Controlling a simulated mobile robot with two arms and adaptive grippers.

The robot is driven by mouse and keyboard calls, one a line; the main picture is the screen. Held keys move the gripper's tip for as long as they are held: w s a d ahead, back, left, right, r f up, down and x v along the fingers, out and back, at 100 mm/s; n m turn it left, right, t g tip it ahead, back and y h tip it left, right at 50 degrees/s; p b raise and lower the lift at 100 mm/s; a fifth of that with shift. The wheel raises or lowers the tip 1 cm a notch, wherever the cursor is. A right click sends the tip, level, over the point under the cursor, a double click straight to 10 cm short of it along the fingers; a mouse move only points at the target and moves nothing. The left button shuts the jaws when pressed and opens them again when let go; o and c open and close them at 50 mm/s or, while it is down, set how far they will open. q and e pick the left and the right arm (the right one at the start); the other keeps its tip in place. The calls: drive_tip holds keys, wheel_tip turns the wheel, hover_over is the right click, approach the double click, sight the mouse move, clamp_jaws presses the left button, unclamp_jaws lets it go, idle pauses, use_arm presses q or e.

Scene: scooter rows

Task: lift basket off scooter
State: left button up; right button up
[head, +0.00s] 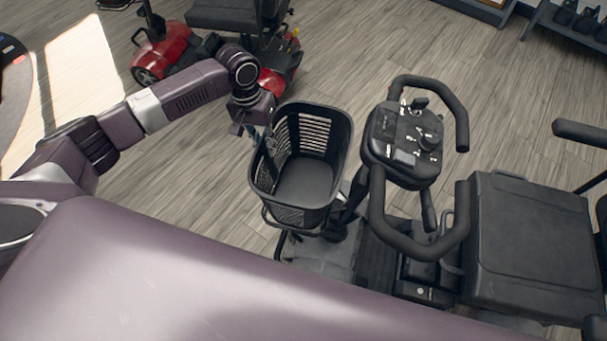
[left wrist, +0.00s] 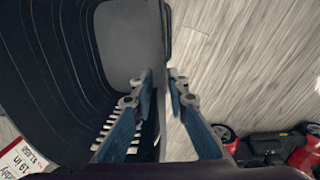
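The black basket (head: 305,185) is upright on the front of the dark scooter (head: 405,150), left of its handlebars. My left gripper (head: 262,135) is at the basket's left rim. In the left wrist view, the fingers of my left gripper (left wrist: 163,78) straddle the wall of the basket (left wrist: 80,75), one finger inside and one outside. A small gap shows between fingers and wall, so the gripper looks open. The undersides of the basket and its mount are mostly hidden. My right gripper is out of view.
A red scooter (head: 165,48) stands at the back left; it also shows in the left wrist view (left wrist: 285,150). The dark seat (head: 530,235) is at the right. A shelf (head: 570,30) is at the top right. Wooden floor is clear left of the basket.

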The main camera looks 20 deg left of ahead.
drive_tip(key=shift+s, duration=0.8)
